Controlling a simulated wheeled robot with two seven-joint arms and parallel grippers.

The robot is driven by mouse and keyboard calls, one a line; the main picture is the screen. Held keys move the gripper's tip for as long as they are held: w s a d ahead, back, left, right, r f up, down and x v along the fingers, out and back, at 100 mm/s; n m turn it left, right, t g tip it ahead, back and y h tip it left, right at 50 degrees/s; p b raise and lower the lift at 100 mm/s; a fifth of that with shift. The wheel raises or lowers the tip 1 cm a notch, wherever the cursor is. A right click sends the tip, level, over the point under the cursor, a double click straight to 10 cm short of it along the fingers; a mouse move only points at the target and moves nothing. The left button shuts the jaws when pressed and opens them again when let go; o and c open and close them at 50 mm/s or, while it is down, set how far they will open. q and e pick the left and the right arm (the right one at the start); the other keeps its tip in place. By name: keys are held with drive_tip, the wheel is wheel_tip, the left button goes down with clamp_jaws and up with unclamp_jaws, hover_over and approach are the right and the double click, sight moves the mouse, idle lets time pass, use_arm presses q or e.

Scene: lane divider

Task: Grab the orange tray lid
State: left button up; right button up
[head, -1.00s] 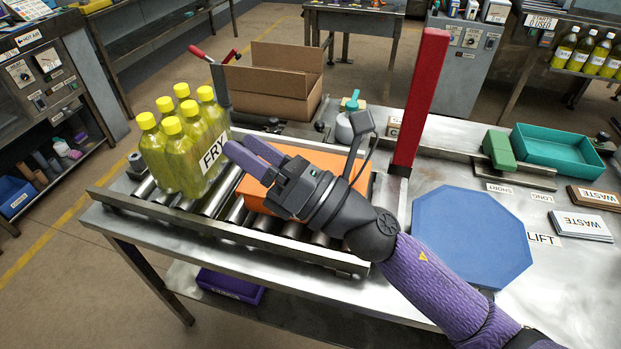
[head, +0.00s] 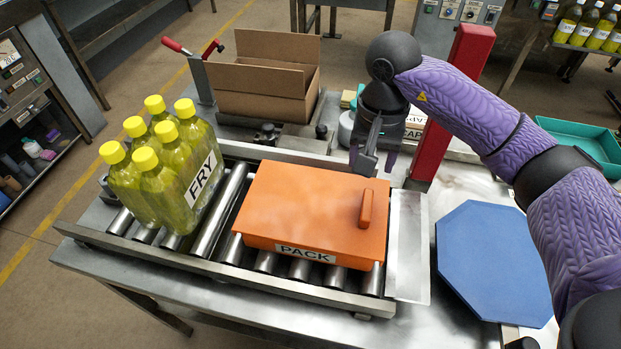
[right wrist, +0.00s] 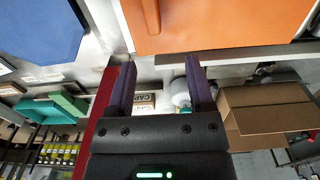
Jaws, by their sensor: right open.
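The orange tray lid (head: 300,208) lies flat on the tray labelled PACK (head: 348,260), on the roller conveyor. An upright orange handle (head: 367,208) stands near the lid's right edge. The lid also shows at the top of the right wrist view (right wrist: 225,22), with its handle (right wrist: 150,14). My right gripper (head: 372,160) hangs just beyond the lid's back right corner, apart from it. In the right wrist view its two purple fingers (right wrist: 158,75) are spread with nothing held between them. My left gripper is not in view.
Yellow-capped bottles labelled FRY (head: 165,180) stand on the rollers left of the tray. A red post (head: 455,95) rises just right of my right gripper. An open cardboard box (head: 262,85) is behind. A blue octagonal plate (head: 490,262) lies at right.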

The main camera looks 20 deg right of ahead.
sight(368, 199)
drive_tip(key=f, duration=0.1)
drive_tip(key=s+f, duration=0.1)
drive_tip(key=f, duration=0.2)
drive_tip(key=shift+s+f, duration=0.25)
drive_tip(key=f, duration=0.4)
drive_tip(key=shift+s+f, duration=0.1)
drive_tip(key=shift+s, duration=0.15)
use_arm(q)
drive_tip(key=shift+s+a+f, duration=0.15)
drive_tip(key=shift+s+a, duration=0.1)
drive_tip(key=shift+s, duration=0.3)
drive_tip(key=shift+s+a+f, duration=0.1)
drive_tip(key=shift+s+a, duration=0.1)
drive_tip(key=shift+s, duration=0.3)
use_arm(e)
drive_tip(key=shift+c, duration=0.6)
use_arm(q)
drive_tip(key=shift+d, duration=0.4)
use_arm(e)
drive_tip(key=shift+w, duration=0.1)
clamp_jaws()
